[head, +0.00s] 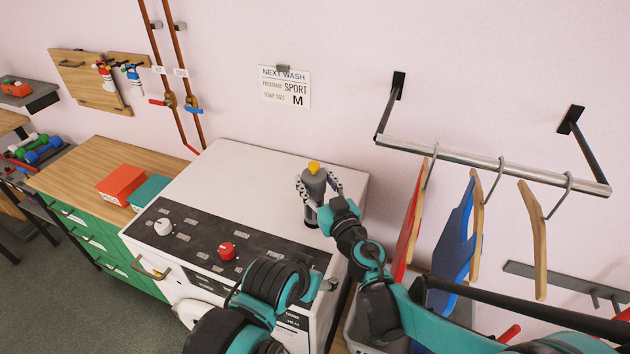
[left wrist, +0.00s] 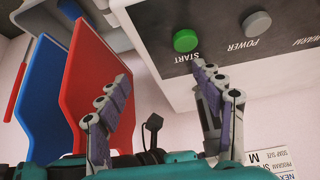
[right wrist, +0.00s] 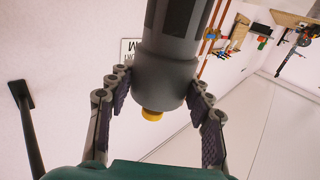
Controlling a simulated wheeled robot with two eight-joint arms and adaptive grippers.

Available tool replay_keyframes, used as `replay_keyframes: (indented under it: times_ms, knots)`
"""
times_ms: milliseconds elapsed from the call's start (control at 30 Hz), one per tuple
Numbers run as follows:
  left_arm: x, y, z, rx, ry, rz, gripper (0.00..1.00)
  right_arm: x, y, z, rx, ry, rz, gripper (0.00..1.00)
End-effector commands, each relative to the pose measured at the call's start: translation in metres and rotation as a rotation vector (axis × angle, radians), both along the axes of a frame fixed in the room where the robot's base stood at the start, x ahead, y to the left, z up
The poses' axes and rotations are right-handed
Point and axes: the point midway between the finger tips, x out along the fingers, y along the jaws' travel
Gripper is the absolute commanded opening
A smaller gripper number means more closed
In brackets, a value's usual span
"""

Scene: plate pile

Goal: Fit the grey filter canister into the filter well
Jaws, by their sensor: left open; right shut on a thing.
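The grey filter canister (head: 314,178) has a yellow knob on one end and a narrower, darker section at the other. My right gripper (head: 318,187) is shut on it, with fingers on both sides, at the right part of the white machine top. In the right wrist view the canister (right wrist: 165,75) sits between the fingers, yellow knob towards the palm. I cannot tell whether its dark end touches the machine. The filter well cannot be made out. My left gripper (left wrist: 160,74) is open and empty near the green START button (left wrist: 186,40); its fingers are not clear in the head view.
The white machine (head: 240,165) has a dark control panel with a red knob (head: 227,251). Hangers and red and blue boards (head: 458,235) hang from a rail at right. A red box (head: 121,184) stands on the wooden counter at left. Most of the machine top is clear.

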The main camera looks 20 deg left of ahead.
Motion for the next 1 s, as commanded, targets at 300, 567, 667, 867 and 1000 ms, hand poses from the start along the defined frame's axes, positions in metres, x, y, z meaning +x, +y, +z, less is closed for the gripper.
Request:
replay_keyframes:
  times_ms: [300,567,667,867,1000]
  knots:
    - [-0.0001,0.0,-0.0008,0.0,0.0,0.0,0.67,0.0,0.0,-0.0004,0.0,0.0,0.0,0.0]
    - [0.0,0.0,-0.0044,0.0,0.0,0.0,0.67,0.0,0.0,-0.0033,0.0,0.0,0.0,0.0]
    - [0.0,0.0,-0.0067,0.0,0.0,0.0,0.67,0.0,0.0,-0.005,0.0,0.0,0.0,0.0]
    - [0.0,0.0,-0.0062,0.0,0.0,0.0,0.67,0.0,0.0,-0.0044,0.0,0.0,0.0,0.0]
    - [0.0,0.0,-0.0062,0.0,0.0,0.0,0.67,0.0,0.0,-0.0044,0.0,0.0,0.0,0.0]
